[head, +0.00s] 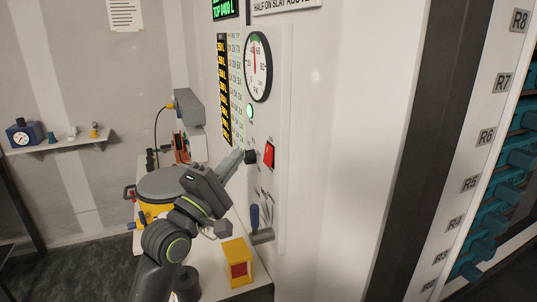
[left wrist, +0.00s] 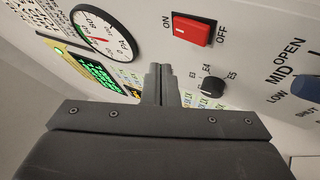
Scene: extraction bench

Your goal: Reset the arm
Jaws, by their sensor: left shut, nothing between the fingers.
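My left arm reaches in from below toward the white wall panel (head: 285,180). My left gripper (head: 239,155) is shut and empty, its fingertips close to the panel by the black rotary knob (head: 250,157). In the left wrist view the closed fingers (left wrist: 160,72) point at the panel, left of the knob (left wrist: 212,86), which has E3, E4 and E5 marks. Whether the fingertips touch the panel I cannot tell. My right gripper is not in view.
The panel carries a round gauge (head: 258,66), a red ON/OFF switch (head: 269,154) and a blue-handled lever (head: 255,217). A yellow box (head: 237,262) stands on the bench below. A rack with teal parts (head: 490,220) is at right. A shelf (head: 60,143) hangs at far left.

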